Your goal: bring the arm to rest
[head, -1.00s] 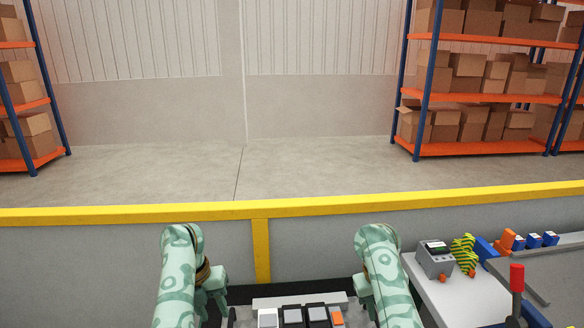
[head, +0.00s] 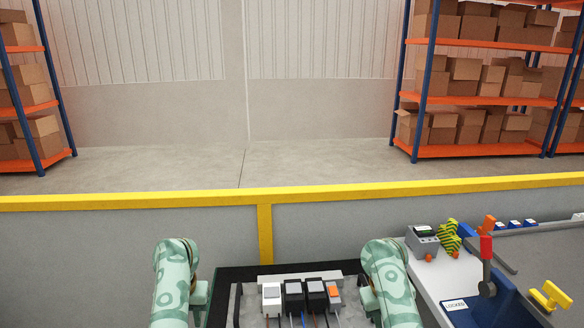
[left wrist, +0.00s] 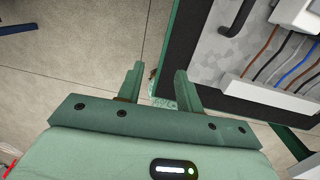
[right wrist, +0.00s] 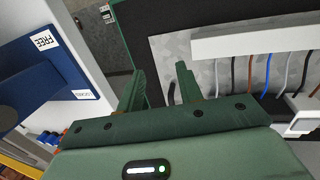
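My left gripper (left wrist: 159,76) is open in the left wrist view, with nothing between its fingers. My right gripper (right wrist: 161,74) is open in the right wrist view, also empty. In the head view my two green patterned arms stand at the lower left and lower right, and their fingers are not visible there. A dark-framed grey panel (left wrist: 212,52) lies beyond the left fingers. It also shows beyond the right fingers (right wrist: 215,72). I cannot see either gripper touching it.
Several modules (head: 293,296) with wires sit on the panel between my arms. At right, a white table (head: 432,285) holds a grey meter (head: 422,243), a blue lockout box (head: 478,308) and a red-handled lever (head: 486,250). A yellow-topped barrier (head: 330,193) crosses ahead; shelving racks stand behind it.

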